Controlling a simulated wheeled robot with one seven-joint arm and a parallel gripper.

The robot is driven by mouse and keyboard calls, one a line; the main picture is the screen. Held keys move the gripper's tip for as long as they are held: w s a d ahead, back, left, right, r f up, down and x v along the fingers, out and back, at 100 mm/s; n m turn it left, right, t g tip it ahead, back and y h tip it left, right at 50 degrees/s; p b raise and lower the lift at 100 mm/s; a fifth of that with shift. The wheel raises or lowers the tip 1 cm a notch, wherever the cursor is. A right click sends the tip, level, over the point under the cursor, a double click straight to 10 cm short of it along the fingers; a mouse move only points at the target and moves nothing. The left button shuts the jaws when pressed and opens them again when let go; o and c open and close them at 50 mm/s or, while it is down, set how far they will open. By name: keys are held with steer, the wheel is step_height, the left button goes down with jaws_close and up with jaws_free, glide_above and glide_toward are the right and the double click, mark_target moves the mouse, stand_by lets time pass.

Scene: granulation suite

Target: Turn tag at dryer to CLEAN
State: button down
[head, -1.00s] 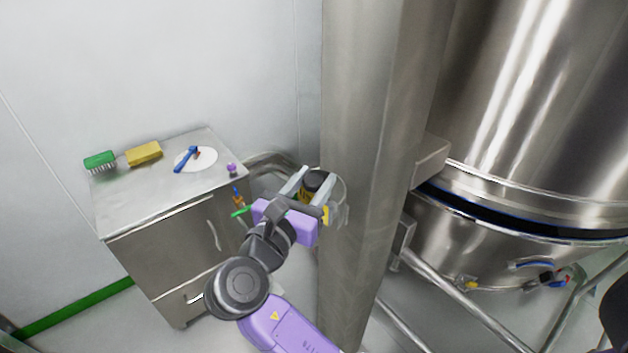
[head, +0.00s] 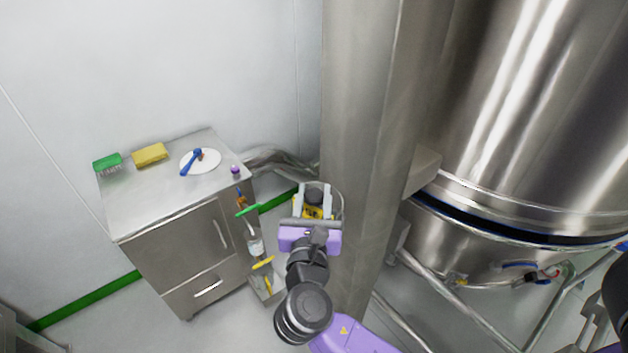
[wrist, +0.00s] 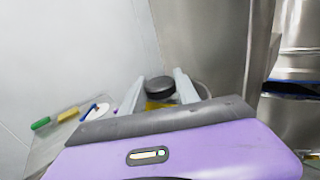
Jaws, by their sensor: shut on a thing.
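My gripper (head: 313,204) is in front of the steel column, right of the cabinet. Its two pale fingers are shut on a dark-topped thing (head: 314,194) with a yellow, dark-marked face. In the wrist view its round black top (wrist: 160,86) shows between the fingers, with yellow below it. I cannot tell whether this thing is the tag, and no CLEAN wording is readable. The big steel vessel (head: 540,120) at the right looks like the dryer. A small yellow piece (head: 461,281) shows low on it, too small to identify.
A steel cabinet (head: 160,205) at the left bears a green brush (head: 107,162), a yellow sponge (head: 150,154), a white disc (head: 212,163) with a blue tool, and a small purple item (head: 235,169). Coloured tools hang on its right side. The thick column (head: 360,100) stands close to my gripper.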

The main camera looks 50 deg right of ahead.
mark_target(318, 204)
steer(key=n+t+y, duration=0.2)
steer(key=t, duration=0.1)
steer(key=shift+s, duration=0.1)
steer(key=shift+n+t+y, duration=1.1)
steer(key=shift+n+y, duration=0.2)
steer(key=shift+y, duration=0.2)
steer(key=c, duration=0.9)
jaws_free()
steer(key=b+v, duration=0.2)
steer(key=v, duration=0.4)
steer(key=shift+s+f, duration=0.15)
steer(key=shift+s, duration=0.05)
steer(key=shift+s+a, duration=0.4)
steer(key=shift+s, duration=0.1)
